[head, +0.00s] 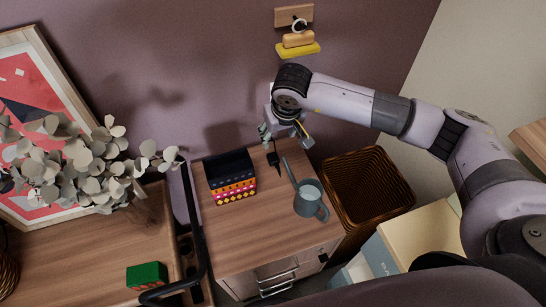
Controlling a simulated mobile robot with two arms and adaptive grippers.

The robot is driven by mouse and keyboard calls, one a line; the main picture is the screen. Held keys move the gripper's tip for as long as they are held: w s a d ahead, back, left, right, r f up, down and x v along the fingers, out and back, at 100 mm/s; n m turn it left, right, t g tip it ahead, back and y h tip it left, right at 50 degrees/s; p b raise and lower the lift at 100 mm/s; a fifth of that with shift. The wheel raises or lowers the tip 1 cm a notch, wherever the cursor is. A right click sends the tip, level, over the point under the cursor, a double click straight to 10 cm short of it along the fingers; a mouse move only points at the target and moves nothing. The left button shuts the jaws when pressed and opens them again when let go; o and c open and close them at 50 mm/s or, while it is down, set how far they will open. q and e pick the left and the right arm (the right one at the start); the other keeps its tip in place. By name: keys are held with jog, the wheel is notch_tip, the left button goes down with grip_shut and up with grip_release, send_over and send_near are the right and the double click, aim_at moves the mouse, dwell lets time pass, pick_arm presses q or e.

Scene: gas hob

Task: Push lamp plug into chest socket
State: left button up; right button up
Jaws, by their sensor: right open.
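My right gripper (286,138) is open above the back of the wooden chest (250,232), close to the mauve wall. A small black piece (273,158), which may be the lamp plug, shows just below the fingers near the chest's back edge. A thin dark line runs from it towards the front. I cannot tell whether the fingers touch it or whether it sits in a socket. I cannot make out the socket. No lamp is clearly visible. My left gripper is out of view.
A patterned open box (231,186) and a grey-blue watering can (307,200) stand on the chest. A wicker basket (385,205) stands right of it. A black tubular frame (195,225) rises at its left. Leafy branches (75,170) and a green box (147,276) are further left.

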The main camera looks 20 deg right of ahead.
jog(key=b, duration=0.6)
send_near(273, 156)
jog(key=shift+a+f, duration=0.25)
jog(key=shift+f, duration=1)
jog(key=shift+w+f+b, duration=0.3)
jog(key=shift+f+b, duration=0.15)
jog(key=b+x, duration=0.2)
jog(key=x, duration=0.1)
jog(key=b+x, duration=0.1)
jog(key=x, duration=0.1)
jog(key=shift+w+d+f, duration=0.15)
jog(key=shift+d, duration=0.1)
jog(key=c, duration=1.2)
jog(key=shift+o, duration=0.2)
jog(key=shift+r, duration=0.2)
